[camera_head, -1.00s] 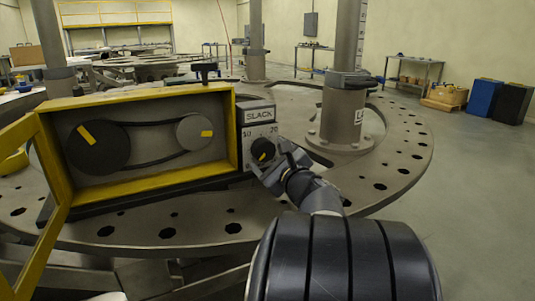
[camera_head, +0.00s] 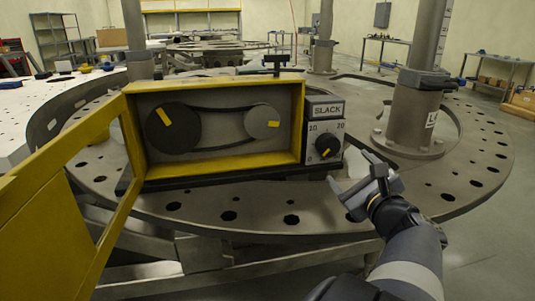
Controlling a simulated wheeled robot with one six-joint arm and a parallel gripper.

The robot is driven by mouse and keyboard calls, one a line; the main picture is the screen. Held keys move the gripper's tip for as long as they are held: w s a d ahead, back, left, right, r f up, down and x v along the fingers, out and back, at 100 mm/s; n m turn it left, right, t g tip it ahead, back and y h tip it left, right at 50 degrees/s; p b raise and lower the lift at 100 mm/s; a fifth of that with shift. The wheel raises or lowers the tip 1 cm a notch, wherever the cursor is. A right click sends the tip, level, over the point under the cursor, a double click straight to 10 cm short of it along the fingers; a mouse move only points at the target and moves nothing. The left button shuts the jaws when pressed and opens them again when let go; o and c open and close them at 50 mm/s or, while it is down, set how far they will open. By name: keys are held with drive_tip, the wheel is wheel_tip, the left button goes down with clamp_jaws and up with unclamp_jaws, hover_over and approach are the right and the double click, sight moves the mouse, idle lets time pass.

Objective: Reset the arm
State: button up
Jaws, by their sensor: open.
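My gripper (camera_head: 352,176) is open and empty. It is in the lower right of the head view, in front of the round turret plate (camera_head: 455,182). It is to the lower right of the black knob (camera_head: 327,146) and apart from it. The knob has a yellow mark and sits on a grey dial panel (camera_head: 336,129) with numbers, under a "SLACK" label (camera_head: 327,109). My arm comes up from the bottom right.
A yellow-framed box (camera_head: 223,87) with two pulleys and a belt stands on the plate, its yellow door (camera_head: 67,190) swung open at left. A grey post (camera_head: 418,110) rises at right. A white table (camera_head: 40,105) is at left. Floor is clear at lower right.

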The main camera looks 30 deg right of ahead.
sight(331, 149)
drive_tip(key=b+x, duration=0.1)
drive_tip(key=x, duration=1)
drive_tip(key=shift+a, duration=0.1)
drive_tip(key=shift+s, duration=0.1)
